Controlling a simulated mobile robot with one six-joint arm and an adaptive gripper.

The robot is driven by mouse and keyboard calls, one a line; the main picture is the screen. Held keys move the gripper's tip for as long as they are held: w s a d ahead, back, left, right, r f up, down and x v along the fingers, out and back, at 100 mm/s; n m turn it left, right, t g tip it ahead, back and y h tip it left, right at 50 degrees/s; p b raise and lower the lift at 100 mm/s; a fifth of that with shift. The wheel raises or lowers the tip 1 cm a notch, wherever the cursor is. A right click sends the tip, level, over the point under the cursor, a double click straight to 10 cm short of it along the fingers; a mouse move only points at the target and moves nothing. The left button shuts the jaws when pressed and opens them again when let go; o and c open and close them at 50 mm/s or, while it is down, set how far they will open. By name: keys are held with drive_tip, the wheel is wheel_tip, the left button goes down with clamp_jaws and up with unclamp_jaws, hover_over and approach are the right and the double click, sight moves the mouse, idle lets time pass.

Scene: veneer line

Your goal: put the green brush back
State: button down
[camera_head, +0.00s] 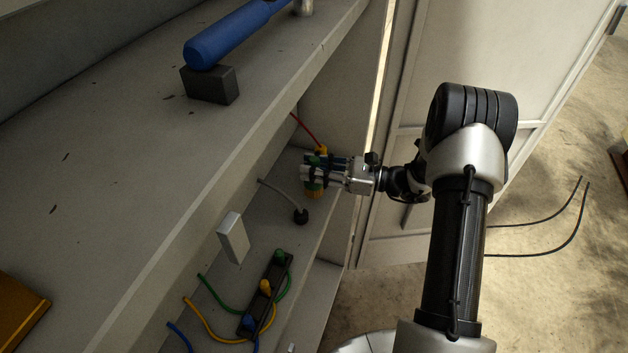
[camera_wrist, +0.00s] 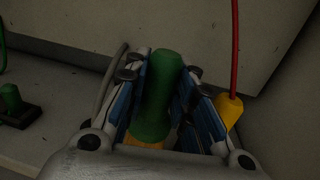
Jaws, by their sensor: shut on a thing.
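My gripper (camera_head: 322,173) is shut on the green brush (camera_wrist: 156,95). It is over the lower shelf (camera_head: 278,200), at the far end near the side panel. In the wrist view the green handle stands between the blue finger pads of my gripper (camera_wrist: 170,95), with a yellow-orange part below it. In the head view the fingers hide most of the brush; a little green shows above them and yellow below. I cannot tell whether the brush touches the shelf.
A yellow plug (camera_wrist: 231,111) on a red cable is close beside my right finger. A grey cable with a black end (camera_head: 300,216) lies nearer. A black strip (camera_head: 262,297) holds green, yellow and blue pieces. A grey block (camera_head: 233,238) and the upper shelf's edge (camera_head: 215,190) are close by.

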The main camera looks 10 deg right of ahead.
drive_tip(key=shift+f+b, duration=0.5)
drive_tip(key=shift+f, duration=1.4)
drive_tip(key=shift+f, duration=0.1)
drive_tip(key=c, duration=1.3)
unclamp_jaws()
drive_tip(key=shift+c, duration=0.2)
